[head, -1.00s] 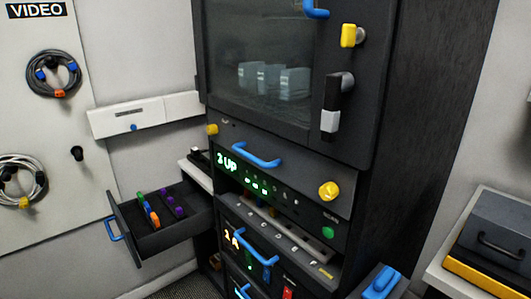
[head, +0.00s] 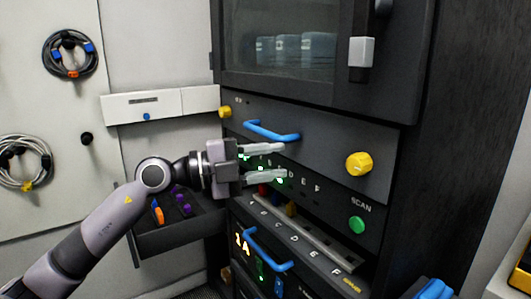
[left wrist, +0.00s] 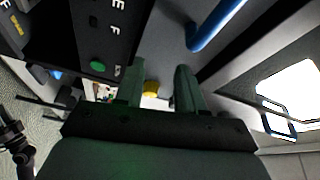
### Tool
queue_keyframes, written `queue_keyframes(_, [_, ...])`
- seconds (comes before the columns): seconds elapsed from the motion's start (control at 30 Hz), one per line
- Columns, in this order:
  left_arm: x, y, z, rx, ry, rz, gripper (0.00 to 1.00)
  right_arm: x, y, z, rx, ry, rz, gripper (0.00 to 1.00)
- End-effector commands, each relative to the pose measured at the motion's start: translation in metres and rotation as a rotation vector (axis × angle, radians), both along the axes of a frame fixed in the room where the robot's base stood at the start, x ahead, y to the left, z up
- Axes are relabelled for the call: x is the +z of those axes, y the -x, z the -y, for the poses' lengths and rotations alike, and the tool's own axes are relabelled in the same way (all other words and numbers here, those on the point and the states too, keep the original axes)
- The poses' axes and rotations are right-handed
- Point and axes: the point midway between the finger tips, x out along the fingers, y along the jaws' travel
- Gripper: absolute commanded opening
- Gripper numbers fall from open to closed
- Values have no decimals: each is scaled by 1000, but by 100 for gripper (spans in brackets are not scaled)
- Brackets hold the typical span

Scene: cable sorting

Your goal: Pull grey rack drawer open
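The grey rack drawer (head: 315,142) is a wide panel below the glass-fronted door, and it looks shut. Its blue bar handle (head: 270,131) is at the upper left of its face; a blue handle also shows in the left wrist view (left wrist: 215,25). My left gripper (head: 283,163) is open and empty, with its fingers pointing right, just below the handle and in front of the lettered panel. The handle is not between the fingers. In the left wrist view the two fingers (left wrist: 158,88) are apart. My right gripper is not in view.
Yellow knobs (head: 359,163) flank the drawer, and a green SCAN button (head: 357,225) sits below. A lower blue handle (head: 268,250) is beneath. A small open side drawer (head: 180,237) at left is partly hidden by my arm. Coiled cables (head: 70,53) hang on the left wall.

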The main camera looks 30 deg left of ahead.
Motion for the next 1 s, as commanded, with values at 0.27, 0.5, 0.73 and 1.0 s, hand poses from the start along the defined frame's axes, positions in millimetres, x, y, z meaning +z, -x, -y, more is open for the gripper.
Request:
queue_keyframes(0.27, [33, -2, -68, 257, -282, -62, 38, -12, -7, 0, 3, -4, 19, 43])
queue_keyframes(0.5, [41, -6, -86, 339, -313, -95, 38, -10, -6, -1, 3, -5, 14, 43])
queue_keyframes(0.73, [37, -31, -75, 334, -309, -94, 38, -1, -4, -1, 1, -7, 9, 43])
queue_keyframes(1.0, [28, -60, -63, 333, -311, -95, 38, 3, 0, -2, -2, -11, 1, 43])
